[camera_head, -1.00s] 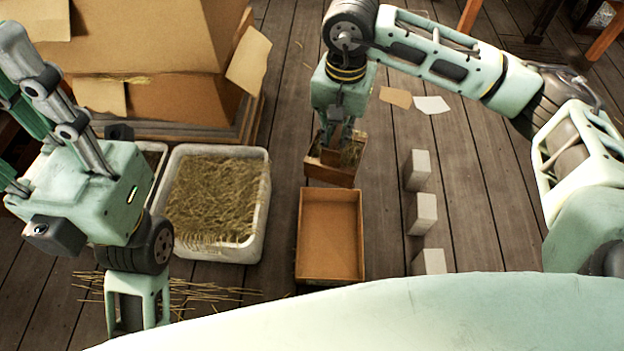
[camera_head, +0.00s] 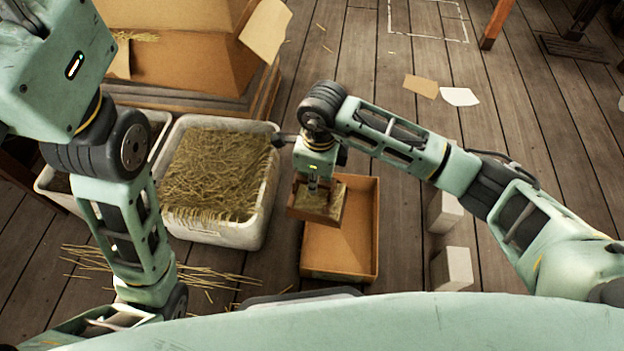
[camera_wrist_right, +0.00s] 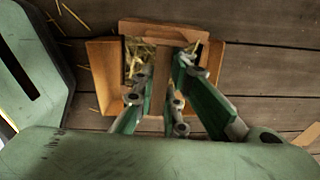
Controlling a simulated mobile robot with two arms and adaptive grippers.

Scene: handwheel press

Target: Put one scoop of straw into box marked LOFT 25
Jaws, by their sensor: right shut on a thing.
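My right gripper (camera_head: 316,184) is shut on a small wooden scoop (camera_head: 312,211), which also shows in the right wrist view (camera_wrist_right: 160,29). Straw (camera_head: 331,196) lies in the scoop, and some shows beside the fingers in the wrist view (camera_wrist_right: 138,55). In the head view the scoop overlaps the upper left of an open orange-brown box (camera_head: 345,266). The visible part of the box floor looks bare; the scoop and arm hide the rest. I see no LOFT 25 marking. A white tub (camera_head: 240,234) full of straw (camera_head: 213,175) stands left of the box. My left gripper is out of view.
Pale blocks (camera_head: 452,268) stand right of the box. Loose straw (camera_head: 215,278) lies on the plank floor at the front left. A large cardboard structure (camera_head: 180,60) stands behind the tub. Paper pieces (camera_head: 460,96) lie at the back, with clear floor around them.

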